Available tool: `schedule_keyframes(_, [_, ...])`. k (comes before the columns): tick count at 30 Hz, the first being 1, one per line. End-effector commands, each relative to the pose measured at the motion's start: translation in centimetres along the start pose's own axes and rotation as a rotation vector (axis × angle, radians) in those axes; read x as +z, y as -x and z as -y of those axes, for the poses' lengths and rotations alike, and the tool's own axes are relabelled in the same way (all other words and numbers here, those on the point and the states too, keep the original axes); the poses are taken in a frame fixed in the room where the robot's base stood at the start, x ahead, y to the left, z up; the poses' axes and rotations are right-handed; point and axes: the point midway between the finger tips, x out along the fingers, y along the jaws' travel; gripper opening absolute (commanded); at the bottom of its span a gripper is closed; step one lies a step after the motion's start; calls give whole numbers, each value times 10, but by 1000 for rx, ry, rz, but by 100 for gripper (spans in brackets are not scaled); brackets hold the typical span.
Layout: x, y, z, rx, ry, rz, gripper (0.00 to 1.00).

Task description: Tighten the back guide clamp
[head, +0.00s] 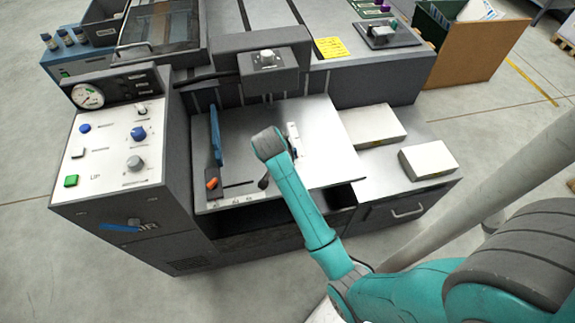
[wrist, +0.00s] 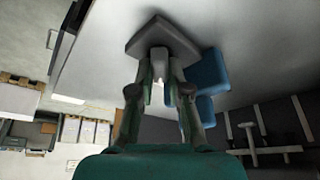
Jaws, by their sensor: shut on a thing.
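My gripper is hidden behind the grey wrist cap of my arm in the head view, over the bright steel bed (head: 328,125). I take the held handle to belong to the back guide clamp, but cannot confirm this. The head view shows a blue guide (head: 215,135) left of my wrist, with an orange knob (head: 212,183) at its near end.
A control panel (head: 118,150) with knobs and a gauge stands at the left. Two pale blocks (head: 373,125) (head: 428,160) lie right of the bed. A grey housing with a white knob (head: 266,58) overhangs behind. The bed's right part is clear.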

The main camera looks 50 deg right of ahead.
Motion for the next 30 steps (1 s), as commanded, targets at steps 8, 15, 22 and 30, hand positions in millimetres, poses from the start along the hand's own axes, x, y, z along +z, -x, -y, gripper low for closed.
schedule_keyframes(8, [1, 0, 0, 9, -20, 2, 0])
schedule_keyframes(15, [1, 0, 0, 9, -20, 2, 0])
schedule_keyframes(22, [1, 0, 0, 9, -19, 2, 42])
schedule_keyframes(30, [0, 4, 1, 7, -19, 0, 42])
